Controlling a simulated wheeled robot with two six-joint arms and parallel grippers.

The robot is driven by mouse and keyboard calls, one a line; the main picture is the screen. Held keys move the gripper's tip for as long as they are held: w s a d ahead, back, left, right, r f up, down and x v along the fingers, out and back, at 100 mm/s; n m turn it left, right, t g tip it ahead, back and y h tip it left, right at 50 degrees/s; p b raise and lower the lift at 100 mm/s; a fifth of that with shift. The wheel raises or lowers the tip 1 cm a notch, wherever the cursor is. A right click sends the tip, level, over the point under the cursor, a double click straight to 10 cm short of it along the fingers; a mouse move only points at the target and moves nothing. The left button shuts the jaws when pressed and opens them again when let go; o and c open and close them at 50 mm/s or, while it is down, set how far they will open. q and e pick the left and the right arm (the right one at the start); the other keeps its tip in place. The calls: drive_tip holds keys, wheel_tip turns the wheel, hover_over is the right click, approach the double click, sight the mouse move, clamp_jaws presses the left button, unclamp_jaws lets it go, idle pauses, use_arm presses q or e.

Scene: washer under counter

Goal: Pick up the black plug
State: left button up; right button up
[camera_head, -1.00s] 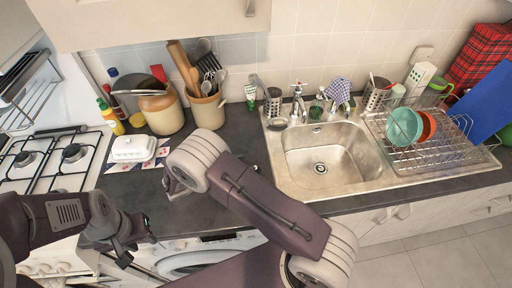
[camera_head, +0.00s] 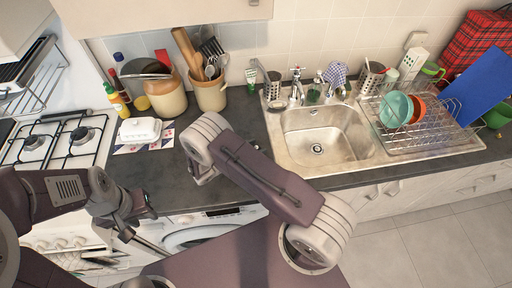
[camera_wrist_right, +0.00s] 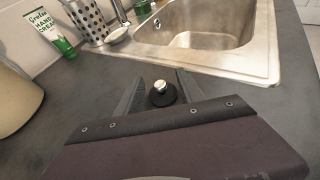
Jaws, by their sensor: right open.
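The black plug (camera_wrist_right: 161,97) is a small dark disc with a shiny metal knob on top. It sits on the dark worktop to the left of the sink (camera_wrist_right: 205,28) in the right wrist view. My right gripper (camera_wrist_right: 156,88) is open, with one finger on each side of the plug; I cannot tell whether they touch it.
A metal utensil holder (camera_wrist_right: 87,20) and hand cream tube (camera_wrist_right: 48,32) stand behind the plug. A stoneware pot (camera_head: 208,93) with utensils, a white butter dish (camera_head: 140,130) and a hob (camera_head: 55,142) are to the left. A dish rack (camera_head: 420,125) is right of the sink.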

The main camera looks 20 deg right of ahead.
drive_tip(key=shift+w+d+f, duration=0.25)
drive_tip(key=shift+d+f, duration=0.05)
drive_tip(key=shift+d, duration=0.25)
drive_tip(key=shift+s+a+r, duration=0.1)
drive_tip(key=shift+s+a, duration=0.05)
drive_tip(key=shift+a, duration=0.05)
drive_tip(key=c, duration=0.4)
clamp_jaws()
drive_tip(key=shift+r, duration=0.1)
